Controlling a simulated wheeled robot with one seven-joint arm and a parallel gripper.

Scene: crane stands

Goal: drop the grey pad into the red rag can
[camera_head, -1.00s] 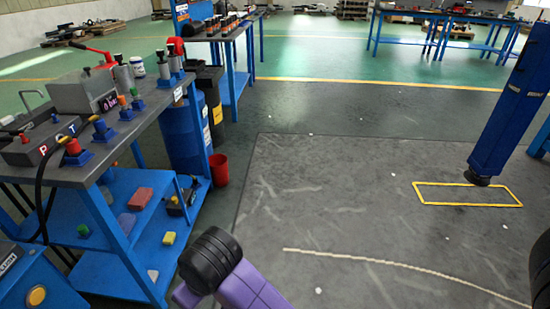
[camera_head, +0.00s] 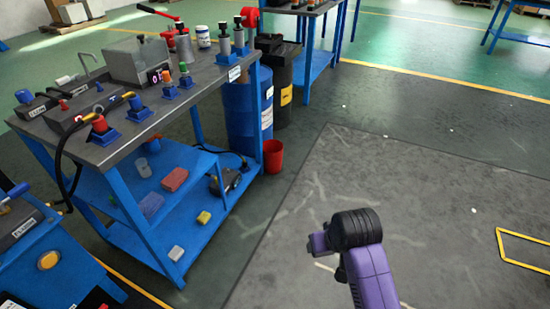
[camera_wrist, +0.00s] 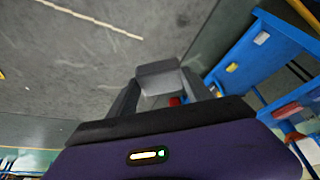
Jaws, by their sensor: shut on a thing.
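The grey pad (camera_wrist: 158,78) is held between the two fingertips of my gripper (camera_wrist: 160,88) in the wrist view. My gripper is shut on it, clear of the floor. The red rag can (camera_head: 273,156) stands on the floor just right of the blue workbench in the head view. A small red patch between the fingers in the wrist view looks like the same can (camera_wrist: 175,101), partly hidden by my gripper. The can's inside is hard to make out. My gripper does not show in the head view; only my purple and black arm does.
The blue workbench (camera_head: 158,230) bears pumps and jacks on top. A red block (camera_head: 175,179) and a yellow block (camera_head: 204,217) lie on its lower shelves. A blue drum (camera_head: 248,115) and black bin (camera_head: 275,80) stand behind the can.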

